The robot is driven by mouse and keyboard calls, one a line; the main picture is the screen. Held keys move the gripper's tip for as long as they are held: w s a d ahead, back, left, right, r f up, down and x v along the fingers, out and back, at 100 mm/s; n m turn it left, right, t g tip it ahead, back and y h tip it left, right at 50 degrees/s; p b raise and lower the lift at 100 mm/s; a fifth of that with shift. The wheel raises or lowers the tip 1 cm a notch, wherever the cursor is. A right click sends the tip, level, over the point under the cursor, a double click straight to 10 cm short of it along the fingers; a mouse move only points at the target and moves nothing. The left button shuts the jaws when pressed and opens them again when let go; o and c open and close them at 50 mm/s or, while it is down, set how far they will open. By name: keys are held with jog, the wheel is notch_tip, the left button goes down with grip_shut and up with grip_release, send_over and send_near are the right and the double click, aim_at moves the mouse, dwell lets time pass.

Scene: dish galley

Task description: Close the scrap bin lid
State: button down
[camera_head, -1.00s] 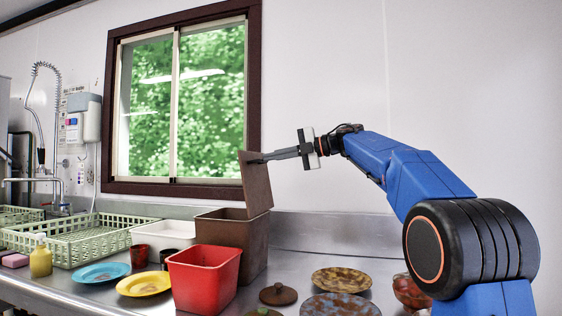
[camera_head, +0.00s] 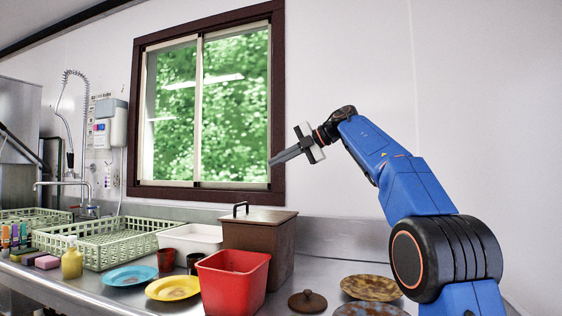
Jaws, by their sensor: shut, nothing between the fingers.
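The brown scrap bin (camera_head: 259,250) stands on the steel counter behind the red bin. Its lid (camera_head: 262,219) lies flat across the top of the bin, with a dark handle (camera_head: 240,208) standing up at its left side. My gripper (camera_head: 271,163) is shut and empty. It is in the air above the lid, pointing left and slightly down in front of the window frame, clear of the lid.
A red bin (camera_head: 232,284) stands in front of the scrap bin, with a white tub (camera_head: 190,239) to the left. Yellow (camera_head: 172,288) and blue (camera_head: 130,276) plates lie left. A brown pot lid (camera_head: 307,302) and patterned plates (camera_head: 371,288) lie right.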

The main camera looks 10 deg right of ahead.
jog(key=r+x, duration=0.1)
jog(key=x, duration=0.7)
send_over(238, 215)
jog(key=f, duration=0.7)
jog(key=shift+s+d+f, duration=0.1)
jog(key=shift+s+d, duration=0.05)
jog(key=shift+d, duration=0.2)
jog(key=shift+w+a+f+g+h, duration=0.15)
jog(key=shift+a+f+h, duration=0.15)
jog(key=shift+f, duration=0.2)
jog(key=shift+w+a+f+g+h, duration=0.15)
jog(key=shift+f+h, duration=0.15)
jog(key=shift+f, duration=0.25)
jog(key=shift+d, duration=0.1)
